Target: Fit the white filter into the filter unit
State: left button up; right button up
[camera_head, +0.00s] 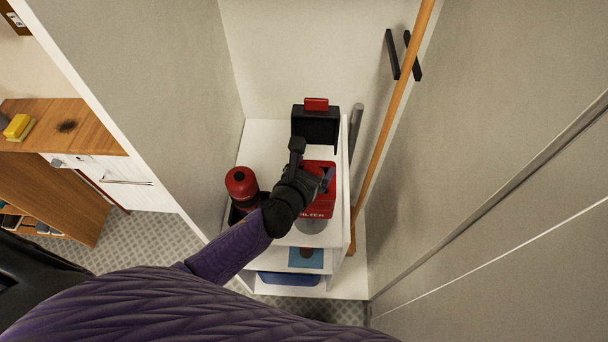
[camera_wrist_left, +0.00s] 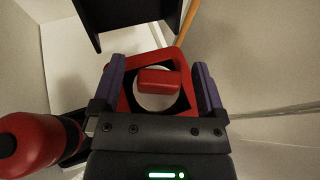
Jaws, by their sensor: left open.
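The red filter unit (camera_head: 321,205), marked with lettering ending in "LTER", stands on the white cart under my left gripper (camera_head: 312,180). In the left wrist view its red frame (camera_wrist_left: 124,99) surrounds a dark opening. A white round piece with a red block on top, seemingly the white filter (camera_wrist_left: 152,102), shows within that frame. I cannot tell how deep it sits. My left gripper (camera_wrist_left: 159,88) is open, its purple fingers apart on either side of the red block, with gaps showing. The arm hides much of the unit in the head view. My right gripper is not in view.
A black box with a red top (camera_head: 317,127) stands behind the unit. A red canister (camera_head: 241,184) stands at the left, close to my arm. An orange pole (camera_head: 382,125) leans at the right. Walls close in on both sides of the cart.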

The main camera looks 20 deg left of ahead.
pick_arm(q)
jog(key=p+v, duration=0.1)
jog(key=v, duration=1.1)
jog(key=s+a+f+n+g+y, duration=0.1)
jog(key=s+a+f+n+g, duration=0.2)
jog(key=f+n, duration=0.55)
jog(key=s+a+f+n+g+y, duration=0.15)
jog(key=s+f+n+g, duration=0.3)
jog(key=f+n, duration=0.45)
jog(key=s+f+n+g, duration=0.2)
jog(key=s+f+n, duration=0.3)
jog(key=s+n, duration=0.3)
jog(key=s+f+n+g+h, duration=0.1)
jog(key=s+f+n+g, duration=0.2)
jog(key=s+n, duration=0.6)
notch_tip(320, 180, down, 2)
jog(key=shift+s, duration=0.25)
